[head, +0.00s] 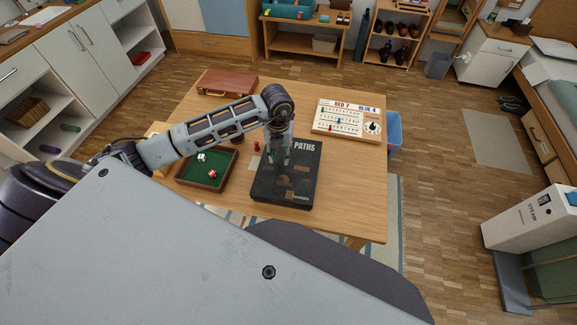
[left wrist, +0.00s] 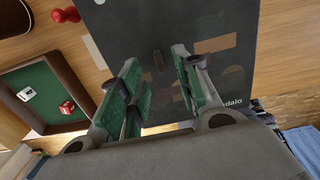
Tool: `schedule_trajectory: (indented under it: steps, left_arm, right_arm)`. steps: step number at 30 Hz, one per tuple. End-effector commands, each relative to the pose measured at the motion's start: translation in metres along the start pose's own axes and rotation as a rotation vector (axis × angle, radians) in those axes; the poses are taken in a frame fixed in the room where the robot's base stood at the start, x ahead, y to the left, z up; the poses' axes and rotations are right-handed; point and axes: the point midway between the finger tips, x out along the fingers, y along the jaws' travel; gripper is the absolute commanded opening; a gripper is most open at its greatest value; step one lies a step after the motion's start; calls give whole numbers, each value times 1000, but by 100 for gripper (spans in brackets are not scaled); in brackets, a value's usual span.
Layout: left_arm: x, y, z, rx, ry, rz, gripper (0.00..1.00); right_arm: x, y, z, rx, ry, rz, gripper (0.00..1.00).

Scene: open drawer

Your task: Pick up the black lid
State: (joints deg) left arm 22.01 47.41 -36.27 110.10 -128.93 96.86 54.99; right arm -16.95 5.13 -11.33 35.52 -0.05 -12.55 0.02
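The black lid (head: 299,187) is the dark top of a flat box on the wooden table, with "PATHS" printed along its far edge and brown shapes on its face. It fills much of the left wrist view (left wrist: 215,20). My left gripper (head: 279,161) points down over the far left part of the lid. Its two green-padded fingers (left wrist: 155,62) are apart with nothing between them but the lid's face beyond. I cannot tell whether the fingertips touch the lid. My right gripper is in neither view.
A green-lined dice tray (head: 227,180) stands left of the lid, with a red pawn (head: 256,146) nearby. A brown case (head: 227,86) and a white scoreboard (head: 346,118) lie farther back. The table (head: 355,205) is bare right of the lid.

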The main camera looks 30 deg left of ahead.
Motion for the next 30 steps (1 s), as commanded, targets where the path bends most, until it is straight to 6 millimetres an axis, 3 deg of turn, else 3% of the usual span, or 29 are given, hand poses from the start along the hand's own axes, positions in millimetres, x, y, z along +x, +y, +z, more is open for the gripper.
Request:
schedule_trajectory:
  steps: [9, 16, 25, 30]
  left_arm:
    - [31, 0, 2, -1, 2, 1, 33]
    - [34, 0, 2, 0, 0, 1, 33]
    - [34, 0, 2, 0, 0, 1, 33]
    - [34, 0, 2, 0, 0, 1, 12]
  right_arm:
    - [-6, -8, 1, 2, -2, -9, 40]
    - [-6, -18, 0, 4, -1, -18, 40]
    - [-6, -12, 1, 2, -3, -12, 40]
    - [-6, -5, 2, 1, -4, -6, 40]
